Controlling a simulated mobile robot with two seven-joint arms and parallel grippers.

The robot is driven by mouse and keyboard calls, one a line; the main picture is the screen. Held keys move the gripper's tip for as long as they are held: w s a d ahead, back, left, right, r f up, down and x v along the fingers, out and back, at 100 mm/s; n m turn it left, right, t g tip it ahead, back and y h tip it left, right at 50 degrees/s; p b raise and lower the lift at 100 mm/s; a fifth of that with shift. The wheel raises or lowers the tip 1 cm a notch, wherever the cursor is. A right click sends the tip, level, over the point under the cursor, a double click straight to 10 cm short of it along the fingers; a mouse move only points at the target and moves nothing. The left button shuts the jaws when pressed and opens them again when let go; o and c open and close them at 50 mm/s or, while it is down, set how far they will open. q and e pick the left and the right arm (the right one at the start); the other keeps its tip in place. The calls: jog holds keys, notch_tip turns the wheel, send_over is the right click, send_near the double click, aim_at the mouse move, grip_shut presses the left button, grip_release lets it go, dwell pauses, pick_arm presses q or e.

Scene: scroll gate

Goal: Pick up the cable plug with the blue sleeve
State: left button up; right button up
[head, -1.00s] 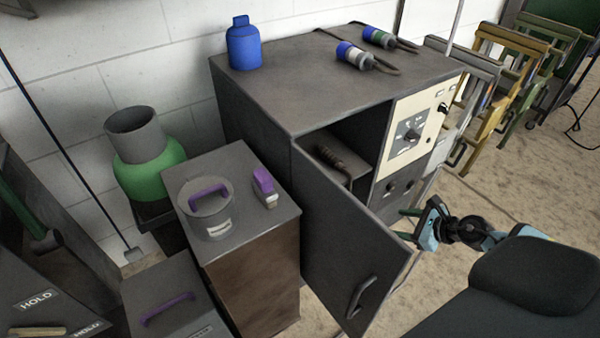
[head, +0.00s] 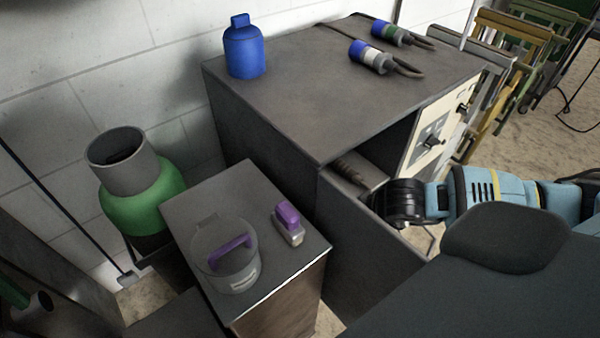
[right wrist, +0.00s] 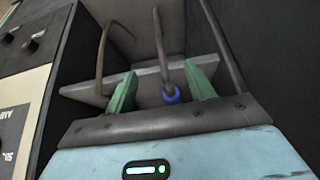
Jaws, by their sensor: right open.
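My right gripper (right wrist: 160,72) has green fingers and is open inside or at the mouth of the cabinet compartment. A blue sleeve (right wrist: 171,95) on a dark cable (right wrist: 160,45) shows between the fingers in the right wrist view, nearer the right finger. I cannot tell whether a finger touches it; the plug's lower end is hidden behind the gripper body. In the head view my right arm reaches to the open cabinet, and its fingers are hidden. Two other plugs with blue ends, one with a white band (head: 371,56) and one with green (head: 388,32), lie on the cabinet top. My left gripper is out of view.
The grey cabinet (head: 290,95) has its door (head: 365,255) swung open beside my right arm. A ribbed brown piece (head: 350,171) shows in the compartment. A second cable (right wrist: 103,60) hangs left of the sleeve. A blue bottle (head: 243,50) stands on top.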

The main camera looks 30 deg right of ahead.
jog(key=w, duration=0.6)
jog(key=shift+a+r, duration=0.1)
jog(key=shift+a, duration=0.3)
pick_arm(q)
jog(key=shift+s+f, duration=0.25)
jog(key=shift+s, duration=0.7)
pick_arm(e)
jog(key=shift+w, duration=0.5)
jog(key=w, duration=0.4)
jog(key=shift+w+a, duration=0.2)
jog(key=shift+w, duration=0.15)
jog(key=shift+w+f, duration=0.3)
jog(key=shift+f, duration=0.25)
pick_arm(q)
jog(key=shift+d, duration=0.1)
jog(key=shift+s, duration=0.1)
pick_arm(e)
grip_shut()
